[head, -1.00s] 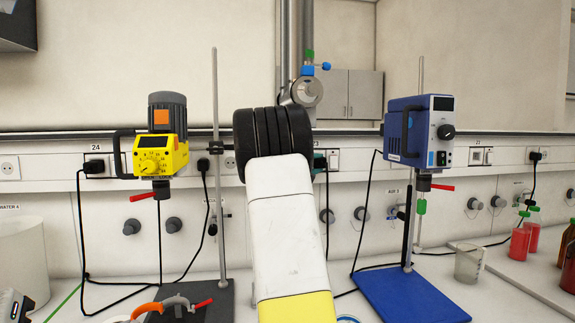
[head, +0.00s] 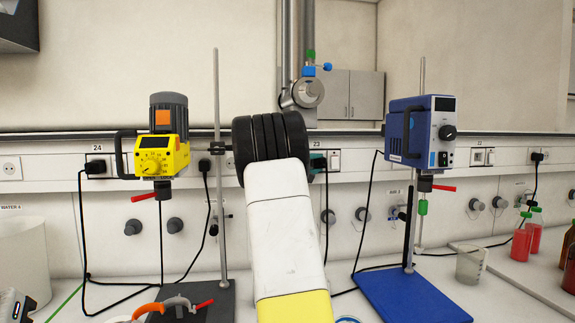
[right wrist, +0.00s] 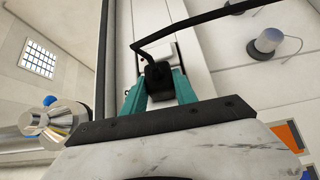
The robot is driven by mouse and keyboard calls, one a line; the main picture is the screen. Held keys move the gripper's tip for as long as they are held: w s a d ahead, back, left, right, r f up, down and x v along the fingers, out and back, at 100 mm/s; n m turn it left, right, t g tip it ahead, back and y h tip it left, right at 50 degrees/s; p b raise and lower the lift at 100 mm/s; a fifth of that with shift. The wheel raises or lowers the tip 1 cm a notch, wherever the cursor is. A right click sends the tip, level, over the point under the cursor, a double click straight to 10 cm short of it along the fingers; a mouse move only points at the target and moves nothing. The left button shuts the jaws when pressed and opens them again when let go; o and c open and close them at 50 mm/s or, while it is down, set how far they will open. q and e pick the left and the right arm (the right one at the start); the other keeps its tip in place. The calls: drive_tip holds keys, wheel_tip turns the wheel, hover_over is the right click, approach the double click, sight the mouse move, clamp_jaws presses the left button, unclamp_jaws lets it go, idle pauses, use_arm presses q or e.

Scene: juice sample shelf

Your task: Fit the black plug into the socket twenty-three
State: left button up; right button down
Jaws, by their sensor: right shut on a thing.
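The black plug (right wrist: 158,76) is between the teal fingers of my right gripper (right wrist: 160,88) in the right wrist view, with its cable running up and to the right. The gripper is shut on it. A pale socket plate (right wrist: 156,52) lies right behind the plug; I cannot tell whether the plug is apart from it, touching or seated. In the head view, a teal piece of the right gripper (head: 318,160) shows beside the wall socket twenty-three (head: 334,160); my own arm hides the plug and most of the gripper. My left gripper is not in view.
A yellow stirrer (head: 160,155) on a stand is left of my arm, and a blue stirrer (head: 406,135) is to the right. Black cables hang below the socket strip. A beaker (head: 469,263) and red bottles (head: 521,242) stand at the right.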

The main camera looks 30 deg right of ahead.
drive_tip(key=shift+w, duration=0.1)
idle(0.3)
drive_tip(key=c, duration=0.9)
unclamp_jaws()
drive_tip(key=v, duration=0.8)
drive_tip(key=s+a+f+m+g+y, duration=0.1)
drive_tip(key=s+a+f+m+y, duration=0.15)
drive_tip(key=s+f+y, duration=0.35)
drive_tip(key=s+a+f+m+g+y, duration=0.1)
drive_tip(key=s+a+f+g, duration=0.2)
drive_tip(key=s, duration=0.5)
drive_tip(key=s+a+f+t+y, duration=0.1)
drive_tip(key=s+a+y, duration=0.3)
drive_tip(key=a, duration=0.5)
drive_tip(key=s+a+f+t+y, duration=0.1)
drive_tip(key=s+a+f+y, duration=0.2)
drive_tip(key=s+a, duration=0.6)
drive_tip(key=s+a+f+y, duration=0.3)
drive_tip(key=s+a, duration=0.3)
drive_tip(key=a, duration=0.4)
drive_tip(key=shift+s+m+t+y, duration=0.15)
drive_tip(key=shift+m+t+y, duration=0.25)
drive_tip(key=shift+y, duration=0.4)
